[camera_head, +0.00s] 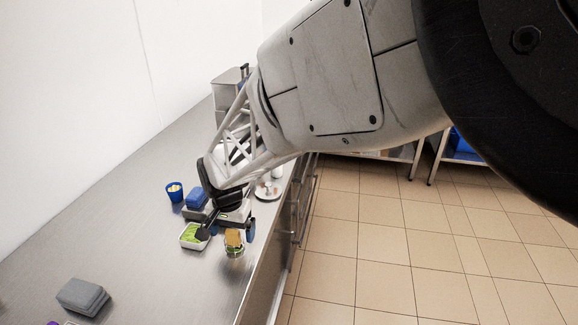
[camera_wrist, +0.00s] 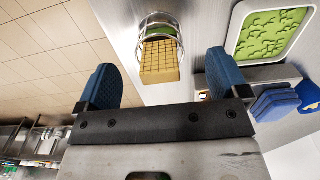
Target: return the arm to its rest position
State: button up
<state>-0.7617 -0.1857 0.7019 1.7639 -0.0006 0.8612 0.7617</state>
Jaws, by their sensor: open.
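My gripper (camera_head: 228,230) is low over the steel counter (camera_head: 150,257), near its front edge. In the wrist view its two blue-padded fingers (camera_wrist: 163,78) are wide apart with nothing held between them. A tan block with a grid pattern (camera_wrist: 160,62) shows just beyond the fingertips, at a clear round container (camera_wrist: 157,22). Whether the block is inside the container or on its rim I cannot tell. In the head view the block (camera_head: 234,238) is right by the fingertips. My arm reaches in from the upper right.
A white tray with green contents (camera_head: 193,241) is just left of the gripper. A blue block (camera_head: 197,197) and a blue cup (camera_head: 174,192) stand behind it. A grey block (camera_head: 82,296) lies at the near left. Tiled floor (camera_head: 400,240) is open right of the counter.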

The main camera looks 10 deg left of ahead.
jog(key=shift+r, duration=3)
jog(key=shift+d+r, duration=0.1)
jog(key=shift+d, duration=0.05)
jog(key=s+d+r+t, duration=0.1)
jog(key=d+r, duration=0.4)
jog(key=d, duration=0.8)
jog(key=s+d+r, duration=0.1)
jog(key=d+r, duration=0.3)
jog(key=d, duration=0.9)
jog(key=s+d+t, duration=0.1)
jog(key=s+d, duration=1.4)
jog(key=d, duration=0.4)
jog(key=shift+s+r+t, duration=0.3)
jog(key=shift+s+r, duration=0.05)
jog(key=shift+r, duration=0.05)
